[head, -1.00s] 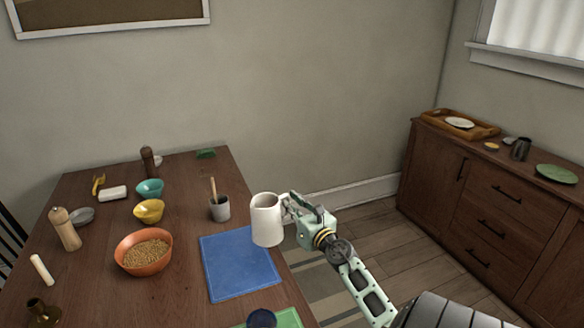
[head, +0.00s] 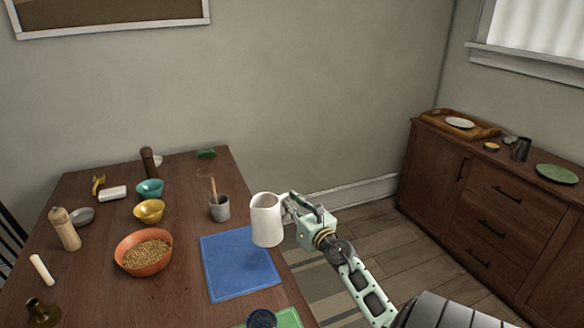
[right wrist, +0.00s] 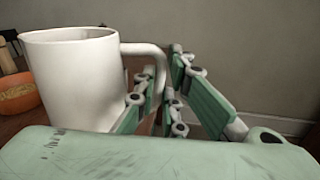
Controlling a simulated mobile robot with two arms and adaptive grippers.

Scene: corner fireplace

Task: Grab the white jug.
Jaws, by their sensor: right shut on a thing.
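The white jug (head: 266,222) is upright near the right edge of the table, over the blue mat's right side in the head view. My right gripper (head: 289,207) is shut on its handle, coming in from the right. In the right wrist view the jug (right wrist: 75,80) fills the left side, and its handle (right wrist: 150,52) runs between the fingers of the right gripper (right wrist: 160,85). A shadow lies on the blue mat beside the jug; I cannot tell for sure whether its base touches the table. My left gripper is not in view.
The blue mat (head: 235,270) lies on the wooden table (head: 185,290). A grey cup (head: 219,209) with a stick, an orange bowl (head: 135,265) of grains and a yellow bowl (head: 149,211) stand left of it. A sideboard (head: 480,190) stands at the right, with floor between.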

